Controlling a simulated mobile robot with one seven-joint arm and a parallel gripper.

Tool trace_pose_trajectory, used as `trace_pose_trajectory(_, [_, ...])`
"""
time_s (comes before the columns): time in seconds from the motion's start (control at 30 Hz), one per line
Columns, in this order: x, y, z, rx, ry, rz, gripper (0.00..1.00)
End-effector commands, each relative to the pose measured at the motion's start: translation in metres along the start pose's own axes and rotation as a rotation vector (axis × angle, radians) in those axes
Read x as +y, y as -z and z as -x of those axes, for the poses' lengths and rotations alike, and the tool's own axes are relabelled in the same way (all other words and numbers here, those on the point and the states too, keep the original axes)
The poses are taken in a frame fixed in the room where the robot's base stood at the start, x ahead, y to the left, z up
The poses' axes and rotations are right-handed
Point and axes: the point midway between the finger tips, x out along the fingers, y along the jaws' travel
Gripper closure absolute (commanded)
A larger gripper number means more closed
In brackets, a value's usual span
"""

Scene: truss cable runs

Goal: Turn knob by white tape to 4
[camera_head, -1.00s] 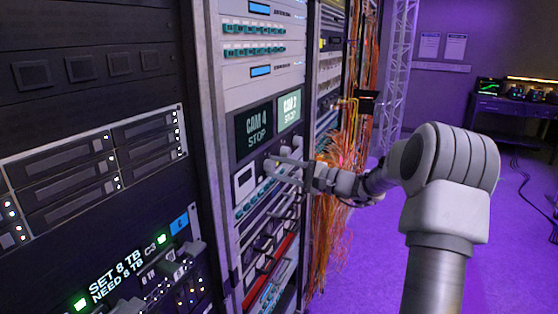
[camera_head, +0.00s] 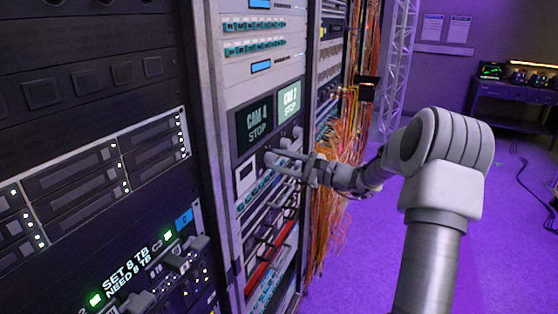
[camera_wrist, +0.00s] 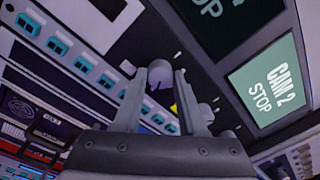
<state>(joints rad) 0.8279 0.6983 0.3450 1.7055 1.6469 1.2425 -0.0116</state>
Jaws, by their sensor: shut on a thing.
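My gripper (camera_head: 276,160) is at the rack panel just below the dark CAM 4 STOP screen (camera_head: 258,127). In the wrist view its two fingers (camera_wrist: 168,92) stand on either side of a grey rounded knob (camera_wrist: 161,76), shut on it. Another grey knob (camera_wrist: 206,111) is beside the right finger. A small white patch, perhaps the white tape (camera_wrist: 127,67), lies on the dark panel left of the held knob. A yellow patch (camera_wrist: 174,107) shows between the fingers. The fingers partly hide the held knob, and its pointer and any numbers are not legible.
The lit CAM 2 STOP screen (camera_head: 289,103) is beside the CAM 4 screen. A row of teal buttons (camera_wrist: 84,66) runs close to my gripper. Loose orange cables (camera_head: 335,190) hang right of the rack, near my forearm. Open purple floor (camera_head: 510,220) lies to the right.

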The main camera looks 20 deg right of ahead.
Motion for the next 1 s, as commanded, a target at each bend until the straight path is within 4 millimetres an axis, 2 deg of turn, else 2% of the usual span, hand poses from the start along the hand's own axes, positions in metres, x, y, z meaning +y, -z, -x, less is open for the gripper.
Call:
trace_pose_trajectory(0.17, [0.0,0.001,0.0,0.001,0.001,-0.002,1.0])
trace_pose_trajectory(0.2, [0.0,0.001,0.0,0.001,0.001,-0.002,0.53])
trace_pose_trajectory(0.33, [0.0,0.0,0.0,0.0,0.0,-0.001,0.3])
trace_pose_trajectory(0.6, [0.0,0.0,0.0,0.0,0.0,0.0,0.3])
trace_pose_trajectory(0.73, [0.0,0.001,0.008,0.002,0.0,0.0,0.3])
trace_pose_trajectory(0.87, [-0.001,0.001,0.029,0.004,0.002,0.0,0.3])
trace_pose_trajectory(1.0, [-0.001,0.001,0.062,0.004,0.004,0.0,0.3])
